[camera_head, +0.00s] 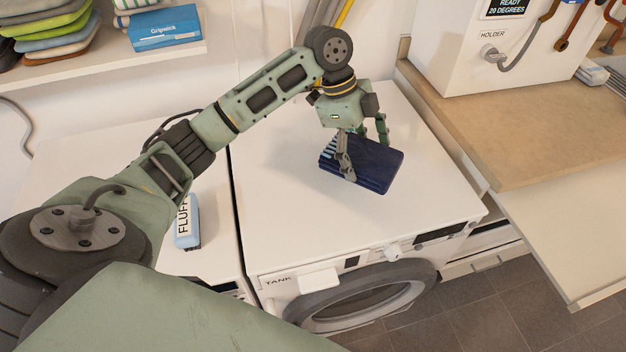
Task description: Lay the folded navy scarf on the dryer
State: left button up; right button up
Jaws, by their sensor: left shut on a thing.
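The folded navy scarf (374,164) is a thick, layered dark blue bundle with light stripes at its left end. My left gripper (364,157) comes down over it from above and is shut on it, one finger showing on its near left side and one at its far side. The scarf is over the middle right of the white top of the dryer (290,190), the machine marked TANK with a round front door. I cannot tell whether the scarf touches the top. My right gripper is not in view.
A wooden counter (510,140) borders the dryer on the right. A shelf (100,65) at upper left holds folded cloths and a blue box (165,28). The dryer top around the scarf is clear.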

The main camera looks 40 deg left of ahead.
pick_arm(q)
jog(key=p, duration=0.3)
send_over(318, 209)
jog(key=a, duration=0.1)
jog(key=f, duration=0.6)
jog(key=shift+a+f, duration=0.1)
jog(key=shift+a, duration=0.1)
jog(key=shift+f+p, duration=0.3)
jog(key=shift+f, duration=1.85)
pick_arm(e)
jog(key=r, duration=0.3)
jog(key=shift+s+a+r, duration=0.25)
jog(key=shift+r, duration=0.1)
pick_arm(q)
jog(key=shift+f, duration=0.1)
jog(key=o, duration=1.4)
jog(key=shift+o, duration=0.2)
jog(key=b+v, duration=0.2)
jog(key=v, duration=1)
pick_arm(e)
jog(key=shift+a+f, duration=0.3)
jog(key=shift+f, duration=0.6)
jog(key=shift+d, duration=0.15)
